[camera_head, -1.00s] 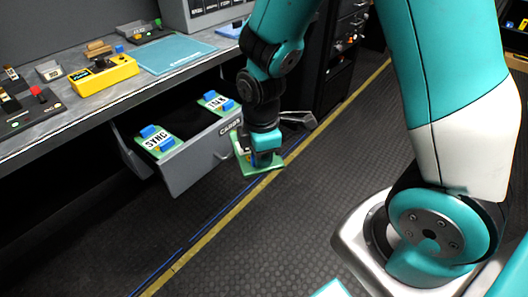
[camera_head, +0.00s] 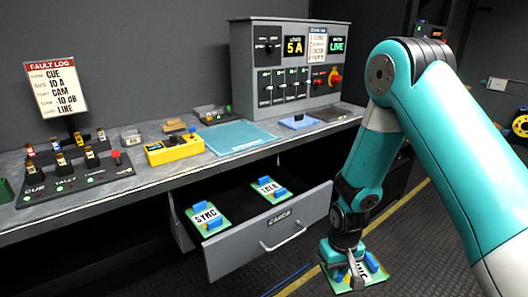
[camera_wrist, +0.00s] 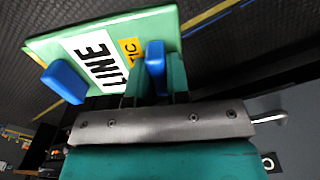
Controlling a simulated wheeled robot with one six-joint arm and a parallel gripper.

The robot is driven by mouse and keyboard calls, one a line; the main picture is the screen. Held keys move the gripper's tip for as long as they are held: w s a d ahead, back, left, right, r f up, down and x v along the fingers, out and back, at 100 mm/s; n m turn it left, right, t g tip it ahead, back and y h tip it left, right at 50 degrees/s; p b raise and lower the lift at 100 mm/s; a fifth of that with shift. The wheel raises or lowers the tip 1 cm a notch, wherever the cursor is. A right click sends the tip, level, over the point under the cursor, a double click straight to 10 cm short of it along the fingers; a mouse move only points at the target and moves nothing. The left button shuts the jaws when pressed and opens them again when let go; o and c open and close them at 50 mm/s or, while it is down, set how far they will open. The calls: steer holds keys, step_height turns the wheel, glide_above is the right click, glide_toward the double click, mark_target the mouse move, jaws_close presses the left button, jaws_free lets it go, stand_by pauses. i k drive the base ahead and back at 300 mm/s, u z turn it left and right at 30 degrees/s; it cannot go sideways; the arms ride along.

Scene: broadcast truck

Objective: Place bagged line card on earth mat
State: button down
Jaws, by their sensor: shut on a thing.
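The line card is a green board with a white LINE label, a yellow tag and blue handles. It shows in the wrist view (camera_wrist: 88,60) and low in the head view (camera_head: 372,279). My gripper (camera_head: 345,262) is shut on one blue handle, also seen in the wrist view (camera_wrist: 158,80). It holds the card off the floor, beside the right end of the open drawer and below bench height. I cannot make out a bag around the card. The earth mat appears to be the flat light-blue mat (camera_head: 238,138) on the bench, and its top looks bare.
The open CARDS drawer (camera_head: 270,246) holds a SYNC card (camera_head: 207,217) and a TALK card (camera_head: 268,188). A yellow meter (camera_head: 175,149) lies left of the mat. A control console (camera_head: 285,65) stands behind it. A small blue item (camera_head: 299,122) lies to its right.

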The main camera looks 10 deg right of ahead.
mark_target(233, 135)
steer(key=z, duration=1.95)
steer(key=i, duration=2.35)
steer(key=u, duration=2.85)
